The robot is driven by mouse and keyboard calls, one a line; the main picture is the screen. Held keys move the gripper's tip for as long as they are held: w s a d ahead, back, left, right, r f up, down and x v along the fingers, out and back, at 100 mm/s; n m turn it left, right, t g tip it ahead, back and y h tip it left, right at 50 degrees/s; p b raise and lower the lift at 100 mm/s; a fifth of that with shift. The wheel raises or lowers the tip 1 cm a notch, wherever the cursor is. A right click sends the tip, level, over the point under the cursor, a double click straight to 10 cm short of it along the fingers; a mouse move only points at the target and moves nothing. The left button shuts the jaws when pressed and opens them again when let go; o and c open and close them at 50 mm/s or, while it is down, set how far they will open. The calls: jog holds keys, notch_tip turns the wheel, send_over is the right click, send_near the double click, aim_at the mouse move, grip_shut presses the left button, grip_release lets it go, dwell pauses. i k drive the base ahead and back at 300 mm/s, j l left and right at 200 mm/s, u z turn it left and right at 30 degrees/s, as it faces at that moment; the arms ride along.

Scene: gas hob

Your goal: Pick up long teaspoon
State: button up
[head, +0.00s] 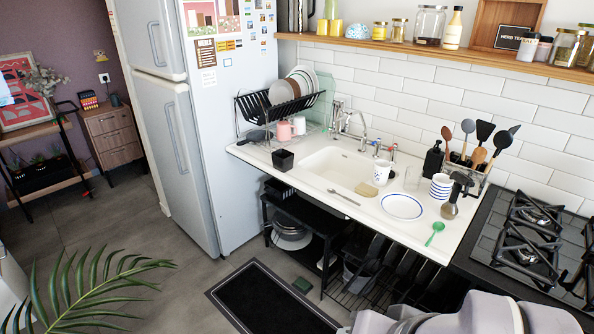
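A slim grey metal utensil (343,197), which looks like a long teaspoon, lies flat on the white counter near its front edge, just in front of the sink. It is too small for me to make out its bowl clearly. A green spoon (436,232) also lies on the counter, farther right, near the front edge and the hob. Only pale rounded links of my arm show at the bottom right, low in front of the counter and hob. My gripper is not in view.
A tan sponge (366,190), a patterned cup (382,172), a white plate with a blue rim (402,206) and a dark-handled bottle (453,198) stand around the sink. A black square pot (283,160) is at left. The gas hob (530,240) adjoins the counter at right.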

aim_at(330, 191)
jog(key=i+l, duration=0.2)
jog(key=i, duration=0.3)
jog(key=i+l, duration=0.15)
jog(key=i, duration=0.35)
jog(key=i+l, duration=0.2)
jog(key=i, duration=0.25)
